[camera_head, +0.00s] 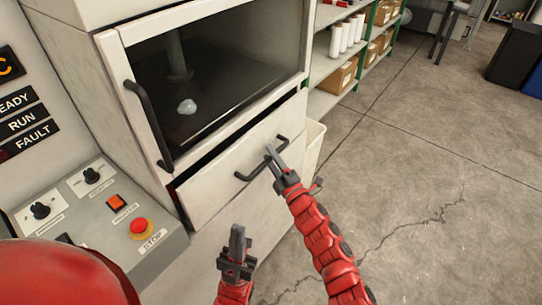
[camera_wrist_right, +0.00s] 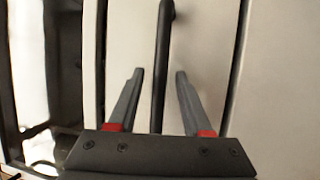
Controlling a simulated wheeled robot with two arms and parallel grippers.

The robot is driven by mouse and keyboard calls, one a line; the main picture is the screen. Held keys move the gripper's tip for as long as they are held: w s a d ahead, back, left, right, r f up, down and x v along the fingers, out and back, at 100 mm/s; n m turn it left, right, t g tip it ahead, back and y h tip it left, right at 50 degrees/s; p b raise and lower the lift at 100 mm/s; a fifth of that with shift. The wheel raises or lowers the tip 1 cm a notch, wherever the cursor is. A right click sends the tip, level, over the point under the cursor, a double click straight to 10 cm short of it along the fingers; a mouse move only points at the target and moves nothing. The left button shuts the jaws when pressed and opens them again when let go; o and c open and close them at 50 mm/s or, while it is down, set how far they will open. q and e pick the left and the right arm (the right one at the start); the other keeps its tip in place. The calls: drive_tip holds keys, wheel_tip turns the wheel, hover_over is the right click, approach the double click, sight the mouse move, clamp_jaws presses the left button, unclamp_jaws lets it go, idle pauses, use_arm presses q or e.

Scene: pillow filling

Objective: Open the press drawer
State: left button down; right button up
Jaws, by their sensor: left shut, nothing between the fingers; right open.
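The press drawer (camera_head: 222,188) is a light grey front below the press window. A dark gap shows along its top and left edges, so it looks slightly ajar. Its black bar handle (camera_head: 243,177) runs across the front. My right gripper (camera_head: 271,153) is at the right part of this handle. In the right wrist view the handle (camera_wrist_right: 161,60) passes between the open fingers of my right gripper (camera_wrist_right: 158,75), with space on both sides. My left gripper (camera_head: 237,235) is shut and empty, in front of and below the drawer, apart from the handle.
Above the drawer is the press window door (camera_head: 215,70) with a black vertical handle (camera_head: 148,125). A control panel (camera_head: 95,215) with a red stop button (camera_head: 139,226) stands at left. The concrete floor (camera_head: 430,180) is clear.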

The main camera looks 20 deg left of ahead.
drive_tip(key=shift+a, duration=0.1)
clamp_jaws()
idle(1.5)
